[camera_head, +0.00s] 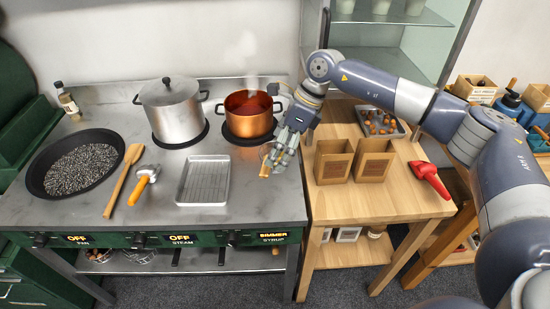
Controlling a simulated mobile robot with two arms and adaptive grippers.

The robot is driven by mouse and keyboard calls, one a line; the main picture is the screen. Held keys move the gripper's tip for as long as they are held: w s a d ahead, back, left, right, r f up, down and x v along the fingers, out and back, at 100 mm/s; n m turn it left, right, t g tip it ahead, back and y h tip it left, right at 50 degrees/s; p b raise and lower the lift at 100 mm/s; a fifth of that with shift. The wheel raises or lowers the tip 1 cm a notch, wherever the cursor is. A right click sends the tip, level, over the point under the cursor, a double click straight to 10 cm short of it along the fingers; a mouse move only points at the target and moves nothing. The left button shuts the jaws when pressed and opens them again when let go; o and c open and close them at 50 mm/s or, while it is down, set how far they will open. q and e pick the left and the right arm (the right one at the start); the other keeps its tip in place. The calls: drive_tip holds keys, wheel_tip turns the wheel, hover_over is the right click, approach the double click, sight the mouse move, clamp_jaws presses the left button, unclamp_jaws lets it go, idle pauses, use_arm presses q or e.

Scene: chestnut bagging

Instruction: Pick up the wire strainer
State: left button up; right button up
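My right gripper (270,163) is at the right end of the metal stove top, in front of the red pot. A small light-wood piece shows at its fingertips, perhaps the end of a handle; the fingers hide the rest, and I cannot tell whether they hold it. No wire strainer can be clearly made out on the counter. A wire-like round item (140,257) lies on the shelf under the stove, too small to identify. My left gripper is not in view.
The red pot (247,122) steams behind the gripper, beside a lidded steel pot (174,115). A rack tray (204,181), orange-handled tool (137,190), wooden spoon (118,190) and black pan (40,180) lie leftward. Two paper bags (332,166) stand on the wooden table (400,205).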

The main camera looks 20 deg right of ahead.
drive_tip(key=x, duration=0.2)
drive_tip(key=p+x, duration=0.1)
drive_tip(key=x, duration=0.1)
drive_tip(key=shift+d+f, duration=0.15)
drive_tip(key=shift+d, duration=0.05)
drive_tip(key=shift+c, duration=0.6)
drive_tip(key=c, duration=1.2)
drive_tip(key=shift+r, duration=0.2)
